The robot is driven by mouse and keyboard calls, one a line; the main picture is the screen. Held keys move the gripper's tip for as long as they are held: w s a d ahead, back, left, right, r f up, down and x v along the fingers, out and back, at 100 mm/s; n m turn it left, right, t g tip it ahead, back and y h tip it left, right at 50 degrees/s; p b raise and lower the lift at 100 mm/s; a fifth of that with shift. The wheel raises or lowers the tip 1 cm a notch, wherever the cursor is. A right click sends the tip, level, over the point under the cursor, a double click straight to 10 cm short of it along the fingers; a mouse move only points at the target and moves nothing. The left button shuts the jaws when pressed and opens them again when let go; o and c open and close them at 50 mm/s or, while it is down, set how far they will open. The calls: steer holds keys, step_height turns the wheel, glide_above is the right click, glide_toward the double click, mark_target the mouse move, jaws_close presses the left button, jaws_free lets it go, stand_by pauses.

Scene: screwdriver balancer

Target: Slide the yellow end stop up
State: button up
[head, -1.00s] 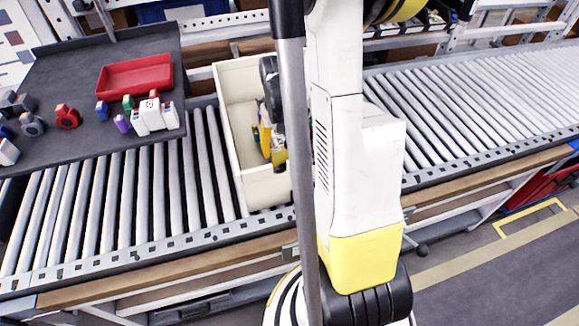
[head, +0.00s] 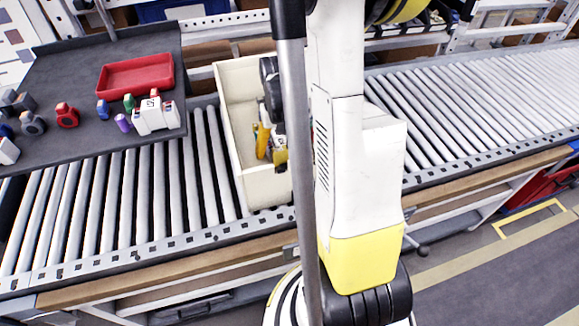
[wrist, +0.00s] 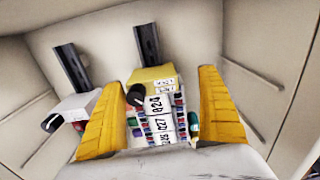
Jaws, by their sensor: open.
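The yellow end stop (wrist: 153,78) sits on a dark rail (wrist: 147,42) inside the cream bin in the wrist view. A black knob (wrist: 136,95) is at its lower left. Below it is a stack of white numbered blocks (wrist: 158,124) with coloured edges. My gripper (wrist: 160,82) is open, with one yellow finger on each side of the end stop and blocks. Whether the fingers touch them I cannot tell. In the head view my gripper (head: 263,142) is inside the bin, partly hidden by my arm, and the end stop cannot be made out.
The cream bin (head: 227,130) stands on a roller conveyor (head: 110,200), its walls close around my gripper. A second rail (wrist: 72,68) with a pale, black-knobbed end stop (wrist: 70,112) is at the left. A dark table (head: 70,80) holds a red tray (head: 135,76) and small parts.

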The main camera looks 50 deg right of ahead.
steer(key=shift+r, duration=0.15)
steer(key=shift+r+p, duration=0.75)
steer(key=shift+r, duration=0.15)
step_height(320, 180, up, 12)
steer(key=p, duration=0.9)
steer(key=shift+s+a+f, duration=0.2)
steer(key=shift+s, duration=0.2)
stand_by(0.7)
